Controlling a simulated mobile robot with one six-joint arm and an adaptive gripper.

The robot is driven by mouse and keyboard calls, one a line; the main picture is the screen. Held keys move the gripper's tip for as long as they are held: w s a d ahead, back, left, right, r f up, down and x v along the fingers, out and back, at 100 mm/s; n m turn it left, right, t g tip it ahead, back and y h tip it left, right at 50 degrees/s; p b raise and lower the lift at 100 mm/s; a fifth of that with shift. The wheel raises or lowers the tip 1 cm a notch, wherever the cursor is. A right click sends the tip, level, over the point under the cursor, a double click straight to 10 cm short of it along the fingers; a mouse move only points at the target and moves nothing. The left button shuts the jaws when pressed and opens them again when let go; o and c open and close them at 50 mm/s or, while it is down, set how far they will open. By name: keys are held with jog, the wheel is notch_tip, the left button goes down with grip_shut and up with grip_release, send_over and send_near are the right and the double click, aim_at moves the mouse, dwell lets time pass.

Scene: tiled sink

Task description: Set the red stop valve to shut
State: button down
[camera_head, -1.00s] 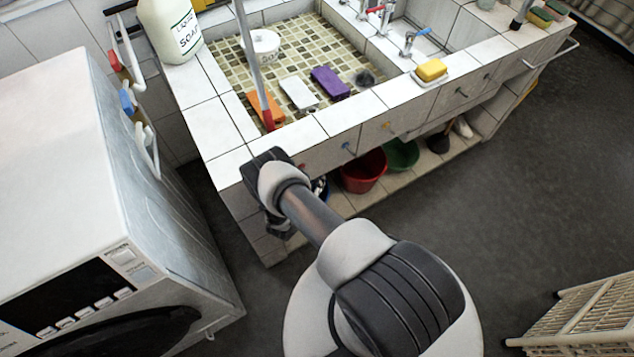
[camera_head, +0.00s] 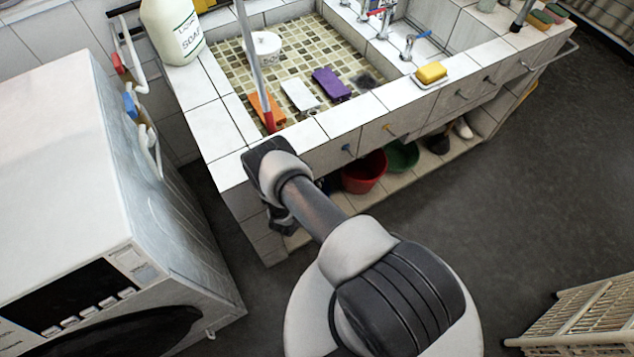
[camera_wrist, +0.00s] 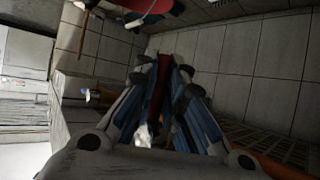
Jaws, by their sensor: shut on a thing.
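In the wrist view, a dark red bar, which I take for the handle of the red stop valve (camera_wrist: 163,66), stands between the fingers of my gripper (camera_wrist: 162,82). The fingers are closed in on it from both sides, and its lower part is hidden between them. In the head view my arm reaches to the left end of the sink's front and covers the fingertips and the red handle. How far the valve is turned cannot be told from these views.
Below are a red bucket (camera_head: 363,172) and a green basin (camera_head: 402,156). The washing machine (camera_head: 75,170) stands close on the left.

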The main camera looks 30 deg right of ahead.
jog(key=c, duration=1.7)
grip_release()
jog(key=shift+o, duration=0.2)
jog(key=v, duration=1.2)
